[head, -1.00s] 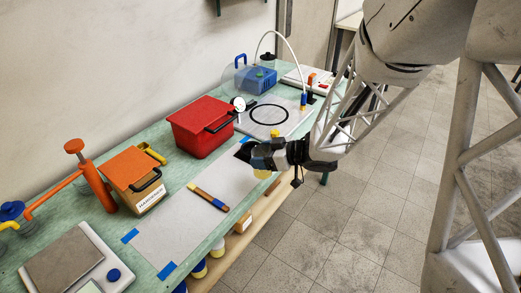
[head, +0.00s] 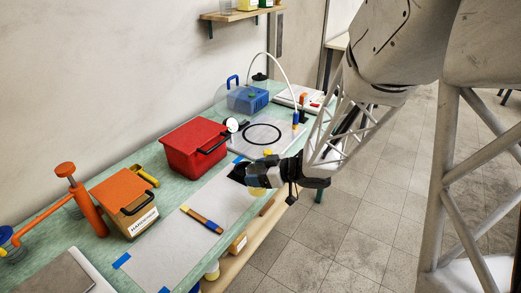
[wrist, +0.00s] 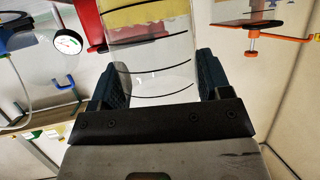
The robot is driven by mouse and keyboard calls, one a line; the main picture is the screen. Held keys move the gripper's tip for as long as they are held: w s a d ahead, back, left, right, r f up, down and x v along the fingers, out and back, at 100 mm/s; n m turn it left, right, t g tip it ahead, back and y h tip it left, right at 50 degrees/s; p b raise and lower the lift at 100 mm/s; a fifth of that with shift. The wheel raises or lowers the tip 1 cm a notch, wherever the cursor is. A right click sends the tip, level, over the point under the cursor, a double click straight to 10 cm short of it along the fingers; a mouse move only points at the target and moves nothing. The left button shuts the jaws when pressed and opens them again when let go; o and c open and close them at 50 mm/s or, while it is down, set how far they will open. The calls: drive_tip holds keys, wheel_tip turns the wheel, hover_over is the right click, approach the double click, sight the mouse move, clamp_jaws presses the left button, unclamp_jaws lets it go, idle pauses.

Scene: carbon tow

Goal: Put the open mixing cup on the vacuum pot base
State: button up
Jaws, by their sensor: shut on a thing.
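In the wrist view the clear mixing cup (wrist: 150,62) stands between the two dark fingers of my gripper (wrist: 158,82). It has curved black marks and a yellow layer toward the top of the picture. In the head view my gripper (head: 242,174) is shut on the cup over the near side of the worktop; the cup itself is mostly hidden there by the fingers. The vacuum pot base (head: 289,140), a pale plate with a black ring, lies behind my gripper, apart from it.
A red case (head: 186,154) stands left of the base; a gauge (wrist: 68,42) is near it. A blue pump (head: 250,100) with a white hose is behind. An orange-topped box (head: 125,190) and a brown-blue brush-like tool (head: 202,220) are nearer. The grey sheet (head: 180,245) is mostly clear.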

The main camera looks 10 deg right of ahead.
drive_tip(key=w+d+m+t, duration=0.1)
drive_tip(key=w+d, duration=0.3)
drive_tip(key=w, duration=0.6)
drive_tip(key=w+d+r+m+t+h, duration=0.1)
drive_tip(key=w+d, duration=0.4)
drive_tip(key=w, duration=0.6)
drive_tip(key=shift+r+h, duration=0.2)
drive_tip(key=shift+h, duration=0.1)
drive_tip(key=w+f, duration=0.1)
drive_tip(key=w, duration=1.5)
drive_tip(key=shift+d+f, duration=0.2)
drive_tip(key=shift+f, duration=0.05)
drive_tip(key=shift+s+f, duration=0.1)
drive_tip(key=shift+f, duration=1.65)
drive_tip(key=shift+f, duration=0.15)
drive_tip(key=o, duration=1)
drive_tip(key=shift+c, duration=0.2)
